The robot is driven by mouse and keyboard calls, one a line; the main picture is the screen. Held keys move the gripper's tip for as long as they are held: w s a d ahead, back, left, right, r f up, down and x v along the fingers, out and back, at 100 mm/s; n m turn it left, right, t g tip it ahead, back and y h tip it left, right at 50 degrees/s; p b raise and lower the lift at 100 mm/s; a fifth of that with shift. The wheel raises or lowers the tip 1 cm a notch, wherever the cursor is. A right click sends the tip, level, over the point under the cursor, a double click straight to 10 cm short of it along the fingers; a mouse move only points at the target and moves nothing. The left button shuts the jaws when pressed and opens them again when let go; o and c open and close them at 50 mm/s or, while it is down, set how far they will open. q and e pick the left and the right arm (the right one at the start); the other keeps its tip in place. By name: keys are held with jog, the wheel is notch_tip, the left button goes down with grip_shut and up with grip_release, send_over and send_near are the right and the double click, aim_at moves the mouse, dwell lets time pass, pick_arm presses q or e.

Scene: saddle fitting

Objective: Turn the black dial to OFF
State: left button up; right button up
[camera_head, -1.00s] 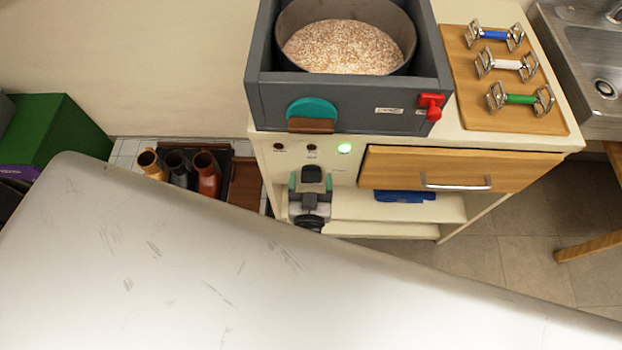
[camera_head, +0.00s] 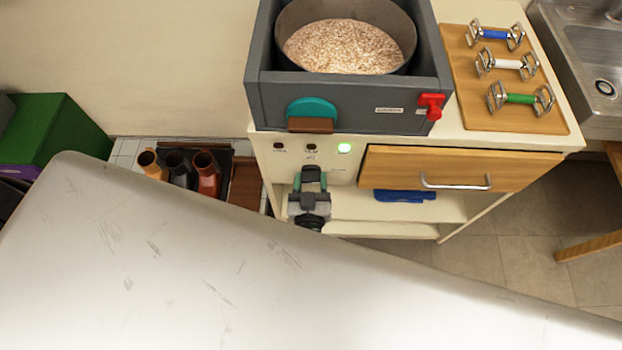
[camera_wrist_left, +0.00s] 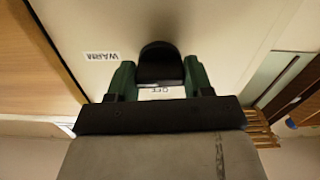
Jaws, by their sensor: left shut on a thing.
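The black dial (camera_head: 311,174) is on the cream front panel of the cabinet, below the grey housing. My left gripper (camera_head: 311,181) is at the dial with a green finger on each side, shut on it. In the left wrist view the dial (camera_wrist_left: 160,60) shows as a rounded black knob between the fingers (camera_wrist_left: 158,76). An OFF label (camera_wrist_left: 156,91) is upside down just below the dial there, and a WARM label (camera_wrist_left: 101,56) is to its left. The dial's pointer mark cannot be made out. My right gripper is not in view.
The grey housing (camera_head: 350,108) with a grain-filled pan overhangs above. A red knob (camera_head: 430,105) is on its front.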

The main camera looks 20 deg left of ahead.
pick_arm(q)
jog(key=n, duration=0.4)
jog(key=shift+f, duration=0.1)
jog(key=n+b, duration=0.1)
jog(key=n, duration=0.3)
jog(key=n+b, duration=0.1)
jog(key=n, duration=0.3)
jog(key=shift+b, duration=0.4)
jog(key=n+b, duration=0.1)
jog(key=n, duration=0.3)
jog(key=shift+n, duration=0.3)
jog(key=shift+b, duration=0.3)
jog(key=o, duration=0.9)
jog(key=shift+o, duration=0.2)
jog(key=shift+s, duration=0.1)
